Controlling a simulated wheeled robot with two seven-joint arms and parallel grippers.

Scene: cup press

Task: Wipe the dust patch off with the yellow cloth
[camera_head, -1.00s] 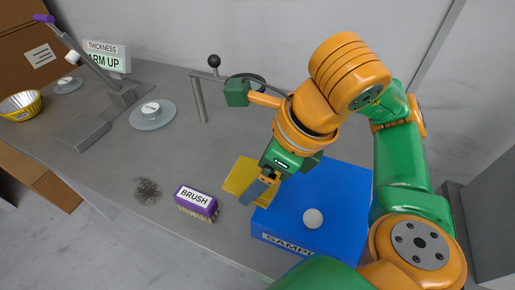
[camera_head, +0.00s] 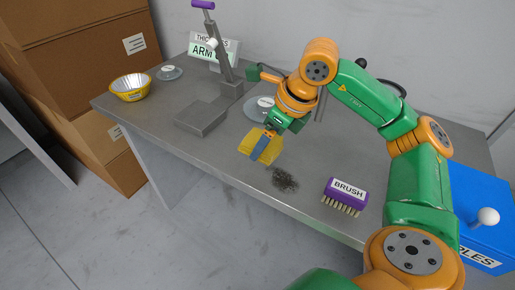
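The dust patch (camera_head: 286,179) is a dark speckled smudge on the grey table near its front edge. The yellow cloth (camera_head: 247,142) is in my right gripper (camera_head: 264,145), which is shut on it, just up and left of the dust patch in the picture. The cloth sticks out on both sides of the fingers. I cannot tell whether its lower edge touches the table. My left gripper is not in view.
A purple brush (camera_head: 346,191) lies right of the dust. A blue samples box (camera_head: 475,205) with a white knob stands far right. A lever press (camera_head: 203,115) stands left, with a grey disc (camera_head: 256,110) beside it. A yellow bowl (camera_head: 130,88) sits at the left end.

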